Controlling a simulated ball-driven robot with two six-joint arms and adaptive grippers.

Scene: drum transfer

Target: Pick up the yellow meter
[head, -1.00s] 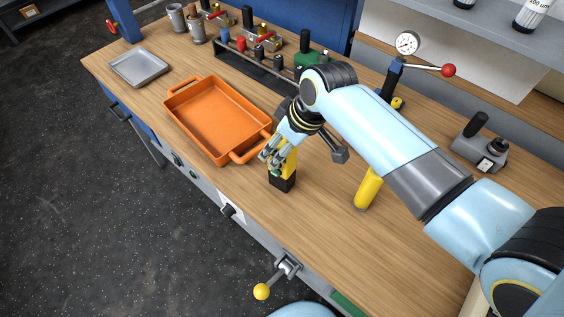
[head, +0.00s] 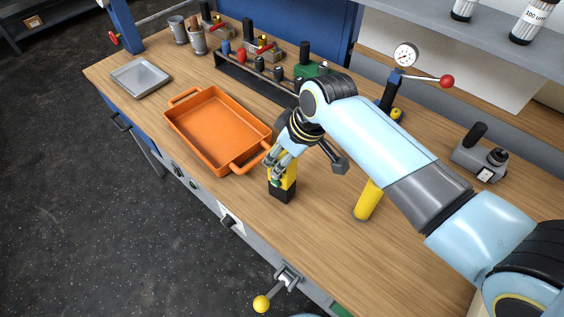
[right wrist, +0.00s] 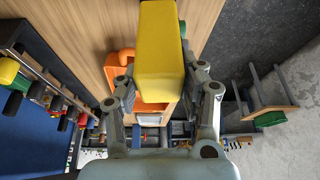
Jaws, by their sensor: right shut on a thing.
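The yellow meter stands upright on the wooden bench, with a yellow body and a black lower end (head: 283,195). My right gripper (head: 279,167) comes down on its upper part and is shut on it, hiding some of the yellow. In the right wrist view the yellow body (right wrist: 161,50) fills the space between the two grey fingers (right wrist: 160,85). Its face or markings cannot be seen. In the head view its lower end appears to touch the bench. My left gripper is not in view.
An orange tray (head: 181,131) lies just left of the meter. A yellow cylinder (head: 368,201) stands to the right. A dial gauge stand (head: 405,55) with a red knob and a tool rack (head: 238,71) are behind. The bench in front of the cylinder is clear.

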